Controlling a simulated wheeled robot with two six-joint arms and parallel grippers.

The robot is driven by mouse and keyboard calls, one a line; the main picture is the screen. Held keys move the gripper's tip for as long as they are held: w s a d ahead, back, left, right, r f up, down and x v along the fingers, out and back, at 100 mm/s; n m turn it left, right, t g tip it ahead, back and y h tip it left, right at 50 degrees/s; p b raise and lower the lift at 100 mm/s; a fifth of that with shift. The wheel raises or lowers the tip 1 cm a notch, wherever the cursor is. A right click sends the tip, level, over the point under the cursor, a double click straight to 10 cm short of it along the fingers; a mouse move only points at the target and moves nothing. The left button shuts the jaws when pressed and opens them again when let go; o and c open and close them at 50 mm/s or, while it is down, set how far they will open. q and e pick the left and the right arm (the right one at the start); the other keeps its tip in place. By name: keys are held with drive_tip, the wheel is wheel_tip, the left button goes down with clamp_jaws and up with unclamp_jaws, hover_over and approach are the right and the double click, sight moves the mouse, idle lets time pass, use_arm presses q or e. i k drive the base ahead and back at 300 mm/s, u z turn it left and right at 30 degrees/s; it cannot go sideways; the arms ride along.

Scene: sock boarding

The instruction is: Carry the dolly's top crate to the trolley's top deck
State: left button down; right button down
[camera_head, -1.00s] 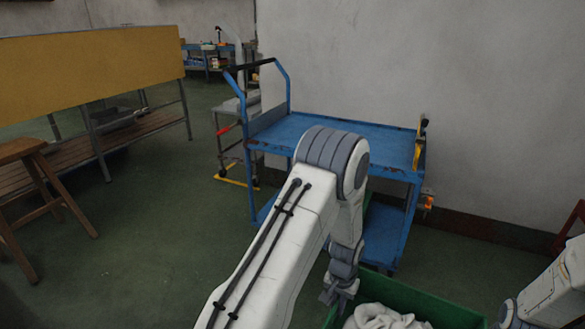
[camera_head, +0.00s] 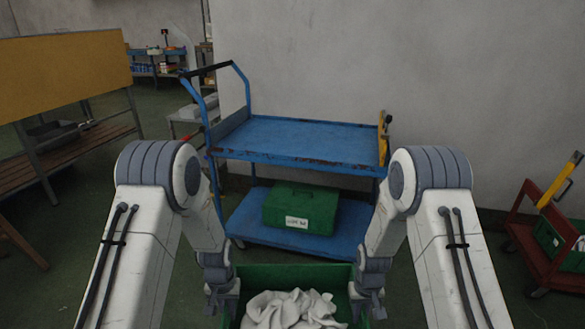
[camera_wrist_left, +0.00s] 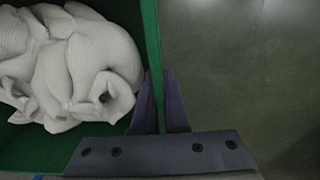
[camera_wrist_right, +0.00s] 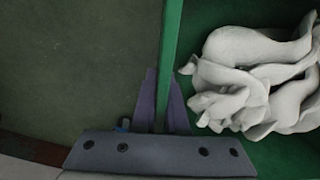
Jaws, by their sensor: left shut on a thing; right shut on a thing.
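A green crate (camera_head: 293,271) holding crumpled white socks (camera_head: 290,309) is at the bottom middle of the head view. My left gripper (camera_head: 228,306) is shut on its left wall, and that wall (camera_wrist_left: 151,55) shows between the fingers in the left wrist view. My right gripper (camera_head: 362,300) is shut on its right wall, and that wall (camera_wrist_right: 170,60) shows between the fingers in the right wrist view. The blue trolley stands ahead, beyond the crate. Its top deck (camera_head: 295,140) is empty. The crate's near side is out of frame.
A closed green box (camera_head: 300,207) with a white label sits on the trolley's lower deck. A red dolly (camera_head: 535,232) with a green crate (camera_head: 560,238) stands at the right by the wall. A yellow-topped bench (camera_head: 65,75) is at the left. Floor shows between crate and trolley.

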sight(295, 137)
drive_tip(key=i, duration=1)
